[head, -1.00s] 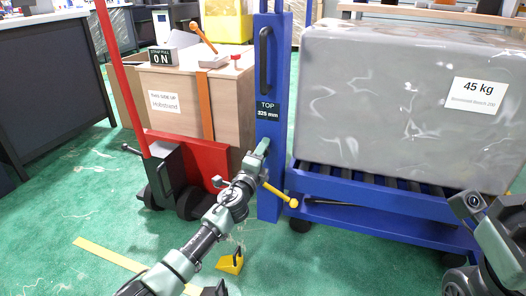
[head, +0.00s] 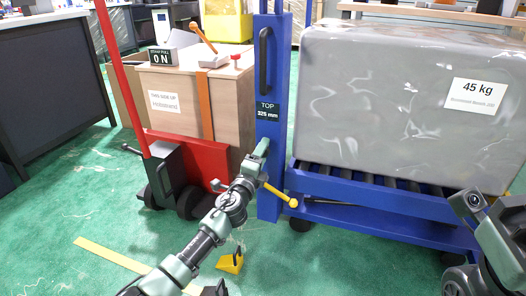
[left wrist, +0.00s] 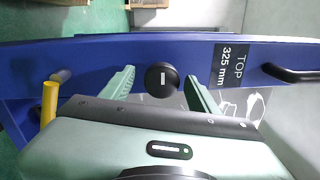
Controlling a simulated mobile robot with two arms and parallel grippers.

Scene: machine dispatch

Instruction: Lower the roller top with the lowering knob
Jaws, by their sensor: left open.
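The blue post (head: 272,90) of the roller cart carries a sign reading TOP 325 mm (head: 267,110). In the left wrist view a round black knob (left wrist: 161,79) with a light mark stands on the blue post, between the spread fingers of my left gripper (left wrist: 160,88). The fingers are apart, with gaps to the knob on both sides. In the head view my left gripper (head: 258,158) is at the post below the sign, and the knob is hidden. The roller top (head: 350,185) bears a grey wrapped load marked 45 kg (head: 400,95). My right arm is at the right edge; its fingertips do not show clearly.
A yellow-ended lever (head: 281,196) sticks out by the post near my left arm. A red pallet truck (head: 190,160) with a strapped box (head: 180,100) stands left of the post. A yellow wedge (head: 231,262) lies on the green floor, which is open at lower left.

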